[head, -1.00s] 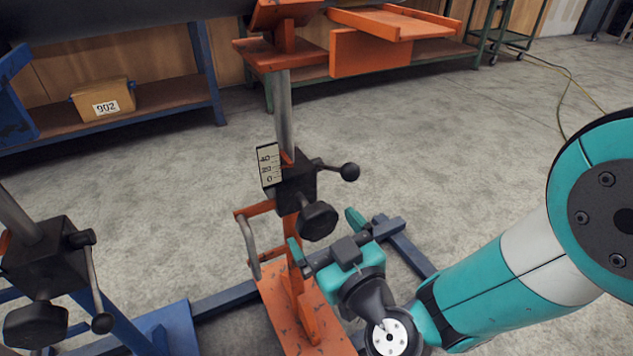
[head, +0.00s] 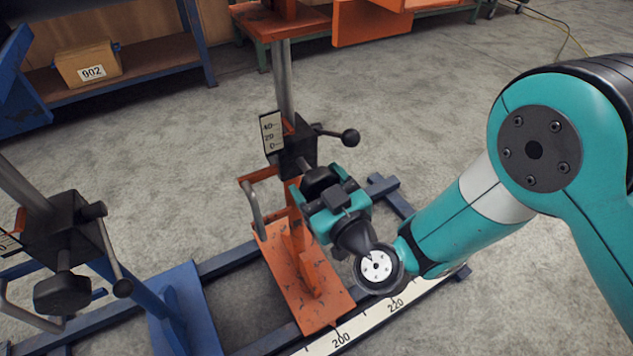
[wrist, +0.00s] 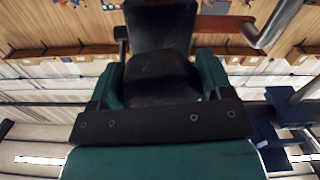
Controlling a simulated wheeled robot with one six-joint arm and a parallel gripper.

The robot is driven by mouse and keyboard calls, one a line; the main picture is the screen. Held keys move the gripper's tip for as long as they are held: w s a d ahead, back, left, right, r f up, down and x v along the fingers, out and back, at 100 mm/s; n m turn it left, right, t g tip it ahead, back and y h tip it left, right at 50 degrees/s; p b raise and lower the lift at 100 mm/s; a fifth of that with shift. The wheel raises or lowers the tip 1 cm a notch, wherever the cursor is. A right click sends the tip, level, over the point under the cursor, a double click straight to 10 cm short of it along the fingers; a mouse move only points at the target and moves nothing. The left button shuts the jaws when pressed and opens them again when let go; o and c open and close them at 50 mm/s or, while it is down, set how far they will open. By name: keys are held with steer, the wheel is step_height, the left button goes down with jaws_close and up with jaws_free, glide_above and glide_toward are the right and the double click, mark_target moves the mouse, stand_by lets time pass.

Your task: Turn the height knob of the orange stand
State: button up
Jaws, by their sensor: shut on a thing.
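The orange stand (head: 297,262) stands in the middle of the head view, with a steel post (head: 283,80) rising from a black clamp block (head: 297,147). Its black height knob (head: 320,181) sits low on the front of the block, partly hidden by my gripper. My gripper (head: 321,190) is shut on the knob, with teal fingers on both sides of it. The wrist view shows the black knob (wrist: 160,80) between the two fingers. A scale plate (head: 272,133) marked 40, 20, 0 is on the block's left. A lever with a black ball (head: 350,137) sticks out to the right.
A blue stand with its own black knob (head: 62,292) and lever is at the lower left. A steel handle (head: 256,212) is just left of my gripper. A floor rail with a ruler (head: 370,318) runs below. A box marked 902 (head: 88,66) sits on a shelf behind.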

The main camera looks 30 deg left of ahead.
steer(key=shift+m, duration=0.3)
steer(key=m, duration=0.6)
steer(key=shift+r, duration=0.15)
steer(key=m, duration=0.3)
steer(key=shift+m+p, duration=0.3)
steer(key=shift+m, duration=1.7)
steer(key=shift+r, duration=0.1)
steer(key=o, duration=0.9)
steer(key=shift+s+a, duration=0.1)
steer(key=shift+s, duration=0.1)
